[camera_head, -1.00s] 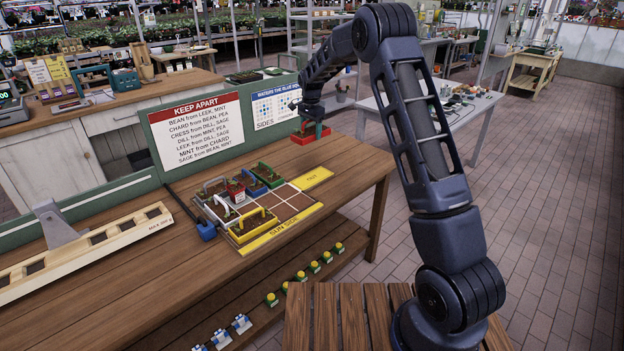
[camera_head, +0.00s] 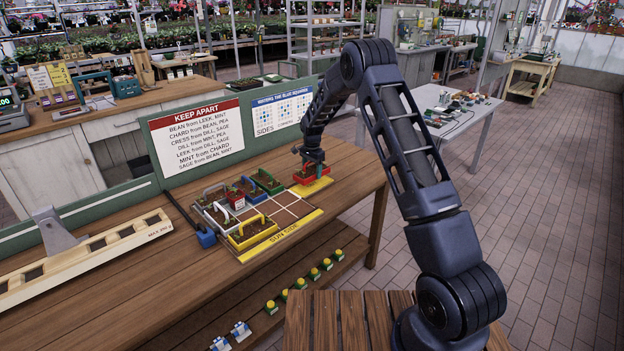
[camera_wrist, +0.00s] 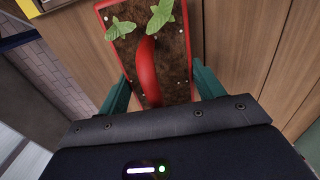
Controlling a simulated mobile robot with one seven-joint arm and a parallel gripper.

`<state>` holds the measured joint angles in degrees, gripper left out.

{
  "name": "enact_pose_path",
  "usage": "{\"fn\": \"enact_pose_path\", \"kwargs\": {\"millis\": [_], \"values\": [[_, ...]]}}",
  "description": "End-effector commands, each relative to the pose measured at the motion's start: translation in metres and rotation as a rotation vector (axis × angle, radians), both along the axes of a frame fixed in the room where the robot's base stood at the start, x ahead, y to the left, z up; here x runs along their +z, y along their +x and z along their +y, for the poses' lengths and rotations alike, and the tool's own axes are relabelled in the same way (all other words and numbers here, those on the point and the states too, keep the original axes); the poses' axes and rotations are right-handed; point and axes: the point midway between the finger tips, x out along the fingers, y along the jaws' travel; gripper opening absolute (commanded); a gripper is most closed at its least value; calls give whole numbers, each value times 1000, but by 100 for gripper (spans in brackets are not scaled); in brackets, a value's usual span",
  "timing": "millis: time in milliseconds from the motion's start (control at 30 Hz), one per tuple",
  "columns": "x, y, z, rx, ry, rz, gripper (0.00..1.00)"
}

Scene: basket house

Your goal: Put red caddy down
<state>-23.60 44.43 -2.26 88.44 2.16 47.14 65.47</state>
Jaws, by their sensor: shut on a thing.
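The red caddy (camera_head: 309,176) is a small red tray of dark soil with a red arched handle and green seedlings, seen closely in the wrist view (camera_wrist: 157,92). The caddy is at the yellow strip (camera_head: 312,188) on the right of the planting grid. I cannot tell whether it touches the surface. The grid (camera_head: 287,199) holds several caddies at its left: a yellow one (camera_head: 252,232), a blue one (camera_head: 247,189), a green one (camera_head: 267,181) and others.
A keep-apart sign (camera_head: 197,126) and a blue-square card (camera_head: 283,109) stand behind the grid. A wooden balance beam (camera_head: 85,255) lies at left. The grid's right squares are bare.

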Motion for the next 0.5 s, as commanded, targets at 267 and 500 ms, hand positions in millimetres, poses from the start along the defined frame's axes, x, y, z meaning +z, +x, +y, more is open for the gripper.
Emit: {"fn": "enact_pose_path", "kwargs": {"millis": [267,500], "values": [[-31,0,-1,0,-1,2,37],[-42,0,0,0,0,0,37]]}}
